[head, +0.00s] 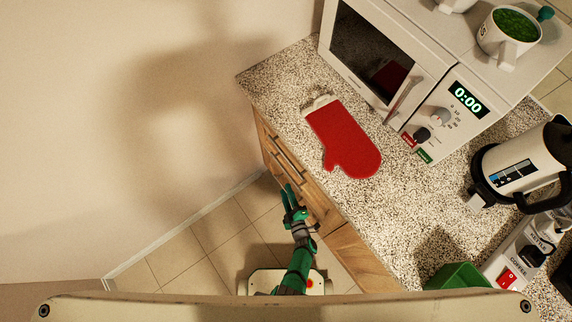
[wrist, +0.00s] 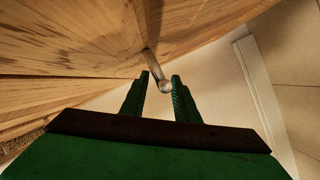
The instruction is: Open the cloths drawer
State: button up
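The wooden cabinet front (head: 268,146) under the counter has drawers with bar handles. An upper bar handle (head: 289,164) shows in the head view; which drawer holds cloths cannot be told. My green gripper (head: 288,193) is low beside this front, near the handles. In the wrist view, my gripper (wrist: 160,76) has its two fingers apart, with the rounded end of a metal handle (wrist: 164,86) in the gap between them. Contact with the handle cannot be made out. The wood front (wrist: 70,40) near it looks closed.
The speckled counter (head: 290,80) holds a red oven mitt (head: 345,138), a white microwave (head: 372,45), a kettle (head: 515,165) and a green box (head: 457,277). A bare wall (head: 120,120) stands at left. Tiled floor (head: 215,235) is clear left of the cabinet.

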jog(key=shift+w+a+f, duration=0.1)
jog(key=shift+w+a, duration=0.05)
jog(key=shift+w, duration=0.4)
grip_shut()
jog(key=shift+s+a, duration=0.1)
